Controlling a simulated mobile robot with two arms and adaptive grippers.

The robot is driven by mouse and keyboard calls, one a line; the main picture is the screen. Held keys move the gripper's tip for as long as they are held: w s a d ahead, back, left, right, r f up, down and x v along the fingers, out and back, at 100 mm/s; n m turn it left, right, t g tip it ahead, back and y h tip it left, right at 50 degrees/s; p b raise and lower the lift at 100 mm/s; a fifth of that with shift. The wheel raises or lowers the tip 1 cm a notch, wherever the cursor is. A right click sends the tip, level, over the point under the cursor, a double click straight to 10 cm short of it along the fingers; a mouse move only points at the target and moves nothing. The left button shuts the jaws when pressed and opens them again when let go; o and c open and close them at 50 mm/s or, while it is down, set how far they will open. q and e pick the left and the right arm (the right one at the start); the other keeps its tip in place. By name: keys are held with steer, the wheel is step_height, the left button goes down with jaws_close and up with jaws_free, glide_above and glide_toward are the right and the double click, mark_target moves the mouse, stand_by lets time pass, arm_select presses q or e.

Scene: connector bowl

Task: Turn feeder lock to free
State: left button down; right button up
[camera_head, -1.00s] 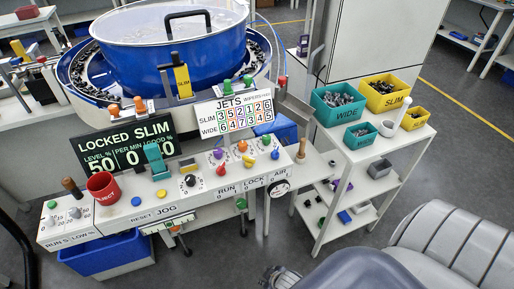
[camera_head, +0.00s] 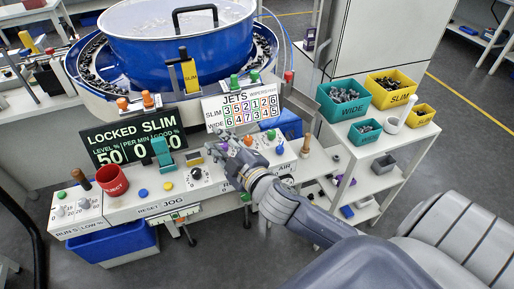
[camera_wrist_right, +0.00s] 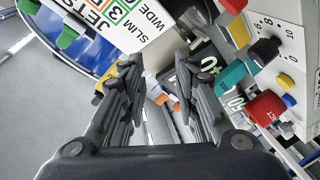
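The feeder's display (camera_head: 135,140) reads "LOCKED SLIM". My right gripper (camera_head: 222,158) is over the panel's right part, fingers toward the left, hiding the red and yellow knobs there. Orange (camera_head: 248,141) and blue (camera_head: 279,149) knobs show beside it. In the right wrist view the two fingers (camera_wrist_right: 163,85) stand apart with nothing between them. I cannot tell whether the gripper touches a knob. My left gripper is not in view.
A jets card (camera_head: 240,107) and a teal lever (camera_head: 162,151) stand close to the gripper. The blue bowl (camera_head: 180,50) is behind. A shelf with teal (camera_head: 343,112) and yellow (camera_head: 390,95) bins is at right.

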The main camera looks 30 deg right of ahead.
steer(key=w+a+r+n+t+y, duration=0.2)
steer(key=a+r+n+y, duration=0.35)
steer(key=r+n, duration=0.35)
steer(key=s+a+r+n+g+y, duration=0.4)
steer(key=a+n+g+y, duration=0.5)
steer(key=n, duration=0.6)
steer(key=s+d+f+n+g+h, duration=0.2)
steer(key=d+f+n+g+h, duration=0.25)
steer(key=d+f+n, duration=0.3)
steer(key=d+f+g+h, duration=0.25)
steer(key=d+h, duration=0.55)
steer(key=d, duration=1.1)
steer(key=shift+n+t, duration=0.35)
steer(key=shift+t, duration=0.15)
steer(key=p+x, duration=0.1)
steer(key=x, duration=0.6)
steer(key=p+x, duration=0.1)
steer(key=x, duration=0.2)
steer(key=shift+s+d+f+p, duration=0.2)
steer(key=shift+f+p, duration=0.1)
steer(key=shift+f, duration=0.25)
